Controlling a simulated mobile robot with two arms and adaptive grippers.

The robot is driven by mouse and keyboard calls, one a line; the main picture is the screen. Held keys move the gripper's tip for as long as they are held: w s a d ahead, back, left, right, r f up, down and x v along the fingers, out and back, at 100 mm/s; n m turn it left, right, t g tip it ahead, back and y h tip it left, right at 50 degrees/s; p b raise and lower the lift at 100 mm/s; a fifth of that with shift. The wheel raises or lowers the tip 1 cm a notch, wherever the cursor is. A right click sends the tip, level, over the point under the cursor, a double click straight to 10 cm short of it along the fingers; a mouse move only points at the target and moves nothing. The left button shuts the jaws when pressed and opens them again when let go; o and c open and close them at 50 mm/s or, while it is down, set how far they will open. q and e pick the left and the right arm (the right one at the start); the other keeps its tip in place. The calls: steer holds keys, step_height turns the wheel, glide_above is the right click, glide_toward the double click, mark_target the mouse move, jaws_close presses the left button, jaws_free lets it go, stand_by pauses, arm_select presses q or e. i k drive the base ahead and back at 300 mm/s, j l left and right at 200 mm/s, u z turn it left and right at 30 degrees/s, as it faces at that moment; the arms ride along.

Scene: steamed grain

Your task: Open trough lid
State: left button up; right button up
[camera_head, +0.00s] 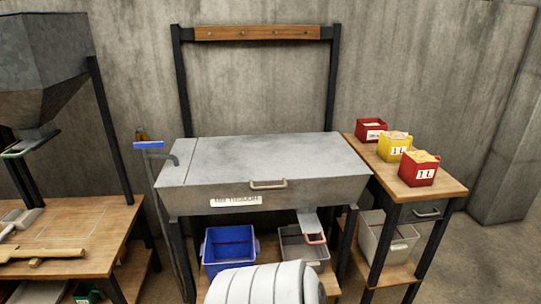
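The trough (300,197) is a grey metal box on dark legs in the middle of the view, with a white label (235,201) on its front. Its flat grey lid (265,158) lies down over the top and looks shut. A light handle (268,184) sits at the lid's front edge, near the middle. Neither gripper shows in the head view. A white ribbed rounded shape (262,284) at the bottom centre looks like part of my own body.
Red (371,130), yellow (394,146) and red (419,169) containers stand on the right wooden table (440,188). A blue bin (229,248) and a grey bin (303,246) sit under the trough. A wooden table (75,240) and metal hopper (42,65) are at left.

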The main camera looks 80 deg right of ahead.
mark_target(285, 157)
steer(key=z, duration=2.85)
